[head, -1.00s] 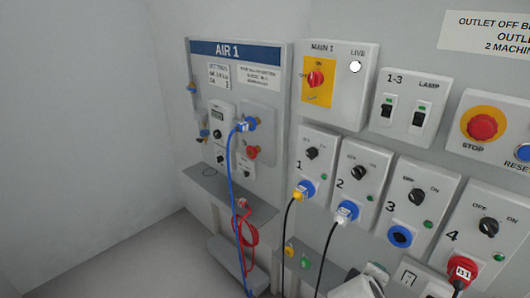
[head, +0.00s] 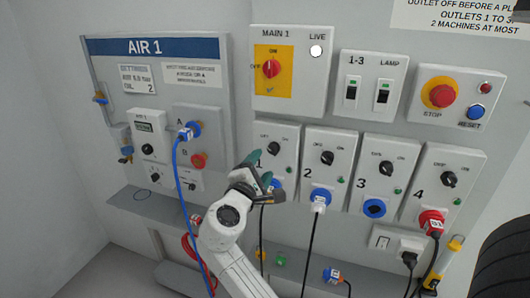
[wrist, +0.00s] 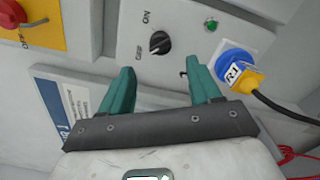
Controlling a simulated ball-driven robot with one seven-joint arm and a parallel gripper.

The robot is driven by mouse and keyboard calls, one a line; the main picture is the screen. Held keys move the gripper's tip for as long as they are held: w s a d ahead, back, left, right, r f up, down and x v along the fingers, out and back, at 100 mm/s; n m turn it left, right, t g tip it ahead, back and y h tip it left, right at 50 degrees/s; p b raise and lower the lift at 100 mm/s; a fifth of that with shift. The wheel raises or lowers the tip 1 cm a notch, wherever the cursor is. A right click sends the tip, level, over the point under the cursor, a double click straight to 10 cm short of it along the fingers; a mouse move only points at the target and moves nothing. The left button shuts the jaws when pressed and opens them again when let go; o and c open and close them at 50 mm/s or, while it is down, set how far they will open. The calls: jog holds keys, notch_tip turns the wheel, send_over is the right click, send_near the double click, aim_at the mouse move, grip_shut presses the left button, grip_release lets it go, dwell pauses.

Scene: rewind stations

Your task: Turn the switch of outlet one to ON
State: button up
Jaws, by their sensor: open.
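Outlet one's grey panel (head: 287,158) is the leftmost in the lower row, with its black rotary switch (head: 273,148) near the top. In the wrist view the switch (wrist: 160,42) lies just beyond the fingertips, between OFF and ON labels. I cannot surely tell its setting. A green lamp (wrist: 211,25) and a blue socket with a yellow plug tagged R1 (wrist: 235,73) are beside it. My gripper (wrist: 161,68) is open, its teal fingers apart and empty. In the head view my gripper (head: 259,172) covers part of outlet one's lower left.
MAIN 1 (head: 270,68) is above. Outlets two (head: 327,158), three (head: 375,168) and four (head: 436,185) continue rightward. The AIR 1 board (head: 160,75) with blue hose (head: 178,185) is left. Below is a grey ledge (head: 135,204). Cables hang beneath the outlets.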

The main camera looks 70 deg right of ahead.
aim_at(272, 152)
jog(key=d, duration=0.5)
jog(key=d+p, duration=0.1)
jog(key=d, duration=0.2)
jog(key=shift+w, duration=0.25)
jog(key=shift+c, duration=0.4)
jog(key=shift+f, duration=0.1)
jog(key=c, duration=0.9)
